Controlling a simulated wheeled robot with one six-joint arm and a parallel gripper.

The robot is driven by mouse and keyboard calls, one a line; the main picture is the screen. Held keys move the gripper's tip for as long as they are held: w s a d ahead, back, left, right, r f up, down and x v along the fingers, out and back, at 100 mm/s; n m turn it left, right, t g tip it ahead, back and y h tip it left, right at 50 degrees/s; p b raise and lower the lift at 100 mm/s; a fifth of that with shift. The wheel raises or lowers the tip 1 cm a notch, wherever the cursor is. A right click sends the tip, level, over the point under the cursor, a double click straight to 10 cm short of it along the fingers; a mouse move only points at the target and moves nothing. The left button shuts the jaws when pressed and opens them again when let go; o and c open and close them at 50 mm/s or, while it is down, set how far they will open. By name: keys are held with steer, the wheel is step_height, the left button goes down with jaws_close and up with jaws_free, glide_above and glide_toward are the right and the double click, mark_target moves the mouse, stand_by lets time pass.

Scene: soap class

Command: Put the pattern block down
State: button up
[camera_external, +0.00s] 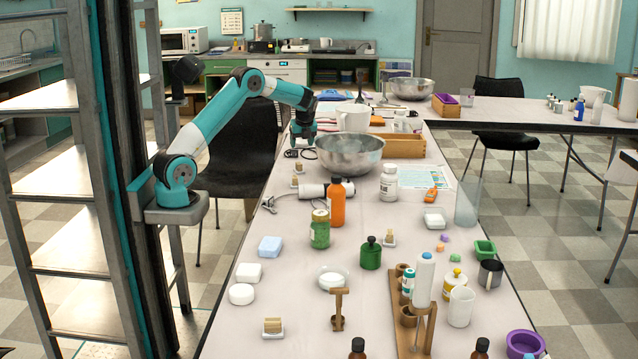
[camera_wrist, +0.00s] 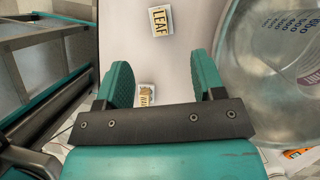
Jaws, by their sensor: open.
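My gripper (camera_external: 302,143) is raised over the far left part of the long table, left of the steel bowl. Its teal fingers (camera_wrist: 163,78) stand apart in the wrist view, with nothing held. One, reading LEAF (camera_wrist: 161,20), lies ahead of the fingers. The other (camera_wrist: 146,95) shows in the gap between the fingers, partly hidden by my gripper's dark bar. In the external view, small tan blocks (camera_external: 298,167) (camera_external: 295,182) lie left of the bowl. I cannot tell which is the pattern block.
The steel bowl (camera_external: 350,155) stands close on the right and fills the right of the wrist view (camera_wrist: 285,60). A white pitcher (camera_external: 353,117) and a wooden tray (camera_external: 404,146) stand near it. Bottles and jars crowd the near table. The left edge is clearer.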

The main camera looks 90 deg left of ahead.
steer(key=s+d+r+n, duration=0.1)
steer(key=d+r+n, duration=0.2)
steer(key=d, duration=0.3)
steer(key=s+d+r+n+t, duration=0.1)
steer(key=d+r+n, duration=0.2)
steer(key=d, duration=0.3)
steer(key=s+d+r+n, duration=0.1)
steer(key=d+r+n, duration=0.2)
steer(key=d, duration=0.3)
steer(key=s+d+f+n, duration=0.1)
steer(key=s+d+n, duration=1)
steer(key=s+d, duration=0.2)
steer(key=shift+s+d+f+n+t, duration=0.3)
steer(key=shift+s+d+f+t, duration=0.1)
steer(key=shift+d, duration=0.65)
steer(key=shift+w, duration=0.1)
steer(key=shift+c, duration=1.1)
steer(key=shift+r, duration=0.1)
